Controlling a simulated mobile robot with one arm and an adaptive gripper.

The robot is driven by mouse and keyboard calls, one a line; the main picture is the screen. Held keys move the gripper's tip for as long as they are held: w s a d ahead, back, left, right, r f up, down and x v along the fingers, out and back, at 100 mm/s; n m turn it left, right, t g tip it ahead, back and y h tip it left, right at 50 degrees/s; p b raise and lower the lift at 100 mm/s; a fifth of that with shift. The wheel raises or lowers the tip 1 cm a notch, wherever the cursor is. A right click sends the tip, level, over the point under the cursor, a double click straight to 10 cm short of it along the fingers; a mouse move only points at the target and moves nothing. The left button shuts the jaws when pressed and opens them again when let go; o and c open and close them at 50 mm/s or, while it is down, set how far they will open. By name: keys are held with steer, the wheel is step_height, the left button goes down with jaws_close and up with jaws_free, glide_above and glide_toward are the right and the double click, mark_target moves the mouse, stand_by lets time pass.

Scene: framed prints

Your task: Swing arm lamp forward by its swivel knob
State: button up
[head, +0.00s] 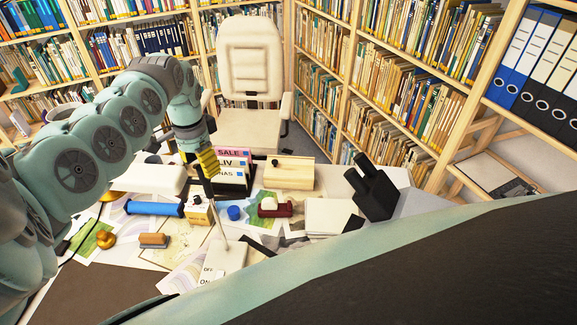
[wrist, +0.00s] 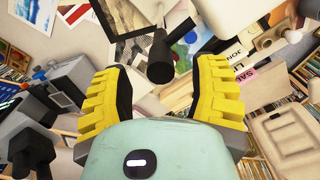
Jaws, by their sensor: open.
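My gripper (head: 208,162) hangs over the desk, its yellow fingers pointing down. In the wrist view my gripper (wrist: 163,72) is open, with a finger on each side. A dark upright knob (wrist: 160,58) shows between and just beyond the fingertips, with no visible contact. In the head view a dark handle (head: 210,192) tops a thin pale rod just below the fingers. The rod rises from a white base (head: 223,260) marked OFF and ON. A white lamp-like head (head: 155,180) is left of my gripper. I cannot tell which part is the swivel knob.
A black twin-tube device (head: 375,188) is at right. A white chair (head: 250,60) and bookshelves stand behind.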

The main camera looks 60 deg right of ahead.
mark_target(204, 176)
steer(key=shift+d+f, duration=0.15)
steer(key=shift+f, duration=2.1)
steer(key=shift+o, duration=0.5)
jaws_close()
